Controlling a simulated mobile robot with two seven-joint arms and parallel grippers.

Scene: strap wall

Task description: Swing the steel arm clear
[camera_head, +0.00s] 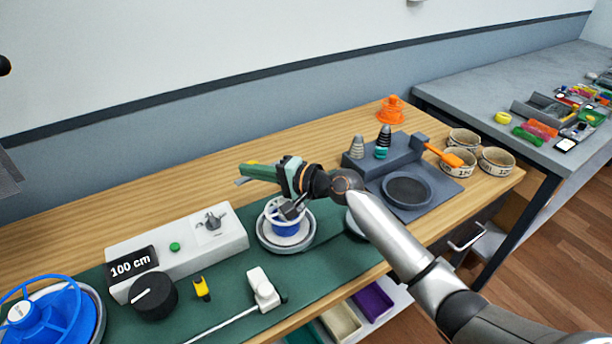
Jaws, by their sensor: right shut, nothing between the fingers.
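A thin pale rod (222,326) runs from a white block (263,290) toward the lower left over the green mat. It may be the steel arm, but I cannot tell for sure. A small grey metal lever (212,222) also stands on the white box. My right gripper (291,210) is shut and empty. It is over the blue-and-white spool (284,229) on a round grey base, beyond the white block. I cannot tell whether its fingertips touch the spool. My left gripper is not in view.
The white box (232,240) has a "100 cm" display (133,264) and a black knob (153,297). A large blue reel (47,318) stands at lower left. A yellow clip (201,288) lies on the mat (230,306). A grey tray (443,187) and bowls (496,160) are at right.

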